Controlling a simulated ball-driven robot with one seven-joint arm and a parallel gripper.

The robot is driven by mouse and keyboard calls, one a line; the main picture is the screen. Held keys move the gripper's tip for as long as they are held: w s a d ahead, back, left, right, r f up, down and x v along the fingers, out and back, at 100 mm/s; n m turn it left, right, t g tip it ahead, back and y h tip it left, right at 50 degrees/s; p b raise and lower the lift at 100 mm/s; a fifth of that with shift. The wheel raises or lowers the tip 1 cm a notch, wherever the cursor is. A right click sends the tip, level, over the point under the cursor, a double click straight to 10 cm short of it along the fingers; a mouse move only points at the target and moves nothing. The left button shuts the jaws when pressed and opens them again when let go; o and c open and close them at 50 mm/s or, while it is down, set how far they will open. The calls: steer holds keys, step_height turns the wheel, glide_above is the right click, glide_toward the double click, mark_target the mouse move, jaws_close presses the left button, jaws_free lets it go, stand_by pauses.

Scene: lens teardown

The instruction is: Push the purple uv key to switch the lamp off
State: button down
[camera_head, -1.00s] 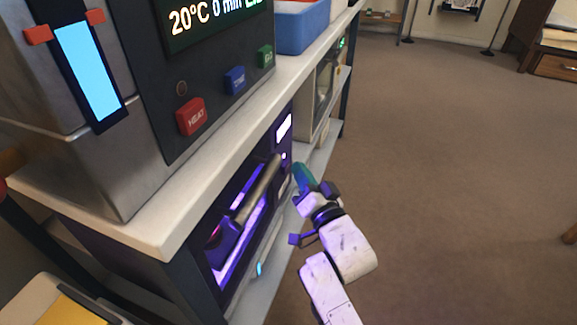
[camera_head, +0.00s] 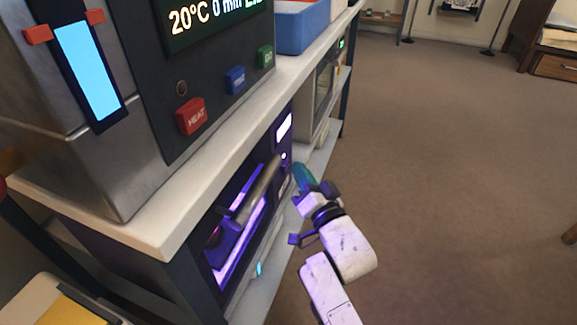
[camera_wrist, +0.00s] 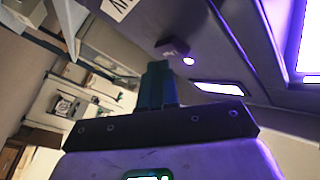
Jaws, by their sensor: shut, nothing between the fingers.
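The UV lamp box (camera_head: 243,215) sits on the shelf under the white counter, and its window glows purple. In the wrist view, the dark purple key (camera_wrist: 172,47) stands out from the panel beside a lit purple dot (camera_wrist: 188,61). My gripper (camera_head: 301,169) is shut and empty, its teal fingers just right of the box's front panel. In the wrist view, the shut fingertips (camera_wrist: 157,66) point toward the key and appear close to it; I cannot tell whether they touch. In the head view, I cannot make out the key clearly near my fingers.
A lit white display (camera_head: 284,127) is on the same panel. A grey bar handle (camera_head: 258,190) crosses the box's front. Above, the heater (camera_head: 150,80) has HEAT, blue and green keys. A blue bin (camera_head: 305,30) stands behind it. Open floor lies to the right.

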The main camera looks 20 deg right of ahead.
steer(key=shift+w+a+f+b, duration=0.1)
steer(key=shift+w+a+b, duration=0.05)
steer(key=shift+b, duration=0.35)
steer(key=shift+w+a+b, duration=0.15)
steer(key=shift+a+b, duration=0.05)
steer(key=shift+b, duration=0.45)
steer(key=shift+s+d+r+p, duration=0.25)
steer(key=shift+p, duration=0.7)
steer(key=shift+f, duration=0.15)
steer(key=shift+d+r+p, duration=0.1)
steer(key=shift+r+p, duration=0.15)
steer(key=shift+p, duration=0.7)
steer(key=p, duration=0.6)
steer(key=shift+d, duration=0.2)
steer(key=s+d+p, duration=0.1)
steer(key=p, duration=0.5)
steer(key=shift+p, duration=0.4)
